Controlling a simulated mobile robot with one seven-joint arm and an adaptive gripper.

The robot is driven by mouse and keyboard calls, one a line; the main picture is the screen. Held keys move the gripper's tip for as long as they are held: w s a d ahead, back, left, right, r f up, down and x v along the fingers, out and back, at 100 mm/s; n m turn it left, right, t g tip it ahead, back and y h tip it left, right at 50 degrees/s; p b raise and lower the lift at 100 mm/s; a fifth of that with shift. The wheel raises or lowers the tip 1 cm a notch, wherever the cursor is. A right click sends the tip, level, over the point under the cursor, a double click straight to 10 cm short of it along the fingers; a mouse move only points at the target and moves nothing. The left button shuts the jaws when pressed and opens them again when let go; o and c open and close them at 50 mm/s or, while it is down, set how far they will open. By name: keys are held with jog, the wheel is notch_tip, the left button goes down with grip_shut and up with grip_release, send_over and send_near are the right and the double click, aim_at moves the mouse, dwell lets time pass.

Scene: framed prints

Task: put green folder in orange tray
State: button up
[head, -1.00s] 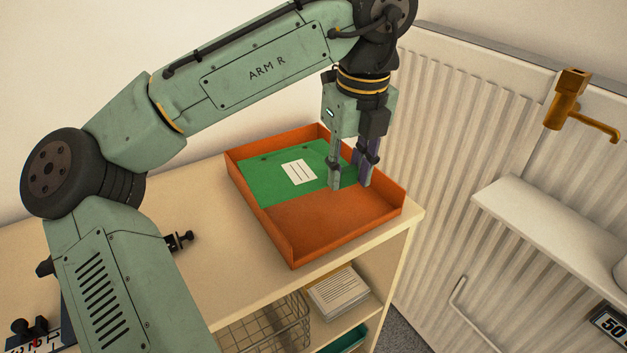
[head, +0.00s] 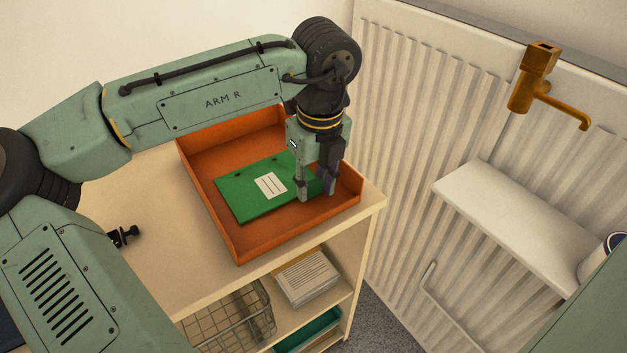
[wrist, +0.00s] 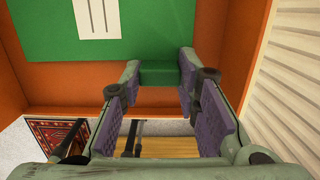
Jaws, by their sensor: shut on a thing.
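The green folder (head: 243,197), with a white lined label, is within the walls of the orange tray (head: 293,230), towards its front side. Whether it lies flat on the tray floor or just above it, I cannot tell. My gripper (head: 317,191) points down at the folder's right end, inside the tray. In the wrist view my gripper (wrist: 160,74) is shut on a green piece at the folder's edge, between its two fingertips. The folder (wrist: 55,30) and its label fill the top of that view, with the tray (wrist: 75,96) around it.
The tray stands on a pale shelf unit (head: 150,215) with a wire basket (head: 235,315) and papers (head: 307,278) below. A ribbed white radiator (head: 400,120) is close on the right, with a white ledge (head: 510,225) and a brass tap (head: 540,85).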

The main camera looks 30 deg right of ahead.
jog(key=shift+f, duration=0.2)
jog(key=o, duration=1.1)
jog(key=shift+o, duration=0.2)
notch_tip(320, 180, up, 12)
jog(key=s, duration=0.1)
jog(key=shift+r, duration=0.15)
